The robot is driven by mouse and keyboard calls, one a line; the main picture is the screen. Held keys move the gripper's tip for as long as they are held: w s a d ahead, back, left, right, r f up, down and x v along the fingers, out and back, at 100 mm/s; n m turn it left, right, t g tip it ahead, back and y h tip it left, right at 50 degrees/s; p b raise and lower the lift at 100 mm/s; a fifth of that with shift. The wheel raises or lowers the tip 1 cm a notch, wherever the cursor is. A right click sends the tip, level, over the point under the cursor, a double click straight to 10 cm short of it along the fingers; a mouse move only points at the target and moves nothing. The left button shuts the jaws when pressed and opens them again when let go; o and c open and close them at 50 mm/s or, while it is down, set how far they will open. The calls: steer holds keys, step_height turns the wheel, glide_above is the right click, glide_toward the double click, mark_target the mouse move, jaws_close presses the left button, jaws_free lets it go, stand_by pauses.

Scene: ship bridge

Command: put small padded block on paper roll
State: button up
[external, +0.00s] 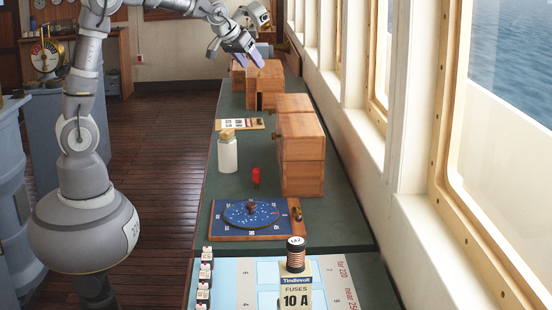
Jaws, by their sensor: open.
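My gripper (259,62) is high at the far end of the green counter, just above or beside a wooden box (266,75). Its pale purple fingers look apart, and I see nothing between them. A white upright cylinder (228,157) stands at the counter's left edge and may be the paper roll. A small tan piece (227,134) sits on its top; I cannot tell whether it is a cap or the small padded block. No other thing can be clearly made out as the padded block.
Stacked wooden boxes (302,150) stand along the window side. A small red item (256,178), a blue dial board (251,213) and a labelled card (239,124) lie on the counter (225,189). A copper spool (296,258) stands near a fuse box (295,296) in front.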

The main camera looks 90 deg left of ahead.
steer(key=w+d+r+m+t+h, duration=0.1)
steer(key=d+r+m+t, duration=0.1)
steer(key=d+r, duration=0.6)
steer(key=w+d+r+m+t, duration=0.2)
steer(key=d+r, duration=0.5)
steer(key=r, duration=0.2)
steer(key=s+d+r+m+t+h, duration=0.2)
steer(key=s+d+r, duration=0.2)
steer(key=d+r, duration=0.3)
steer(key=s+d+r+m+t+h, duration=0.1)
steer(key=s+d+r+m+t, duration=0.2)
steer(key=s+d+r, duration=0.2)
steer(key=d+r, duration=0.3)
steer(key=r, duration=0.2)
steer(key=shift+d+r+h, duration=0.2)
steer(key=shift+r+h, duration=0.2)
steer(key=shift+w, duration=0.1)
